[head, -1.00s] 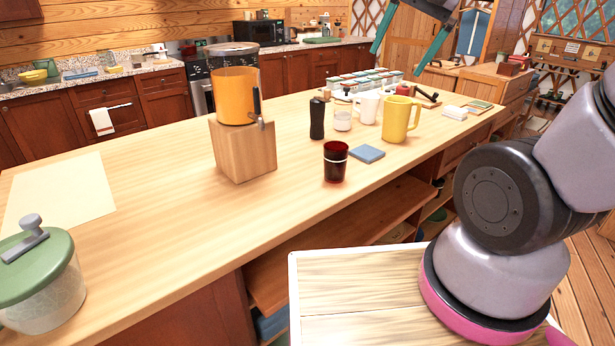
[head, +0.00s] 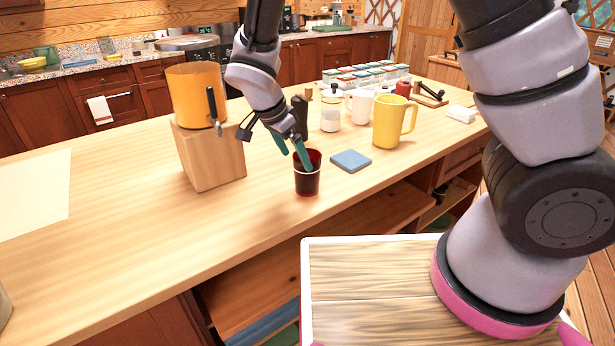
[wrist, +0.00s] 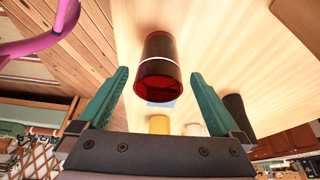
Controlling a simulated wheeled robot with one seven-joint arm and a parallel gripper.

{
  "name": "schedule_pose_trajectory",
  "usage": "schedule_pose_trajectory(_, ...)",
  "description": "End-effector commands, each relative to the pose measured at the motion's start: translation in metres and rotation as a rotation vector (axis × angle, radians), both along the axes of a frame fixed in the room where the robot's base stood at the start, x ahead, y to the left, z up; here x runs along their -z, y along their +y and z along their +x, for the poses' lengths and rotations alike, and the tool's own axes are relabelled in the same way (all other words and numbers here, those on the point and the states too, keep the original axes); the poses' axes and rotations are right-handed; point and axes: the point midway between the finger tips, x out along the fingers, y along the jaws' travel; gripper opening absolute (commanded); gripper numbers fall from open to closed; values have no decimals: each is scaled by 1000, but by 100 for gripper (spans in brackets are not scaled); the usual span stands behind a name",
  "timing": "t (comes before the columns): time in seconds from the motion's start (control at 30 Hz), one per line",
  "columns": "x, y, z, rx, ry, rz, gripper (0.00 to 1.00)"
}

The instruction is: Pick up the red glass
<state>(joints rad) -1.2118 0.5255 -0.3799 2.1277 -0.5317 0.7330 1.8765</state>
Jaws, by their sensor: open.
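The red glass (head: 307,180) is dark red with a pale band and stands upright near the front edge of the wooden counter. In the wrist view the glass (wrist: 158,68) lies ahead of my gripper, centred between its fingers. I cannot tell whether a finger touches the glass.
A wooden block with an orange container (head: 195,95) stands left of the glass. A blue coaster (head: 351,161) lies right of it, with a yellow mug (head: 393,122) beyond. A dark grinder (head: 299,117) stands close behind my gripper.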

Motion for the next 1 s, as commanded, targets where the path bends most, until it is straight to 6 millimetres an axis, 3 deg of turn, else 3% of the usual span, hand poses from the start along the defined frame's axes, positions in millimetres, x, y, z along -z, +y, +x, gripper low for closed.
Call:
schedule_pose_trajectory(0.2, 32, -12, 8, 3, 2, -2, 100)
schedule_pose_trajectory(0.43, 49, -17, 12, 3, 3, -1, 100)
schedule_pose_trajectory(0.7, 84, -28, 21, 2, 2, -1, 100)
schedule_pose_trajectory(1.0, 88, -29, 22, 2, 1, 1, 100)
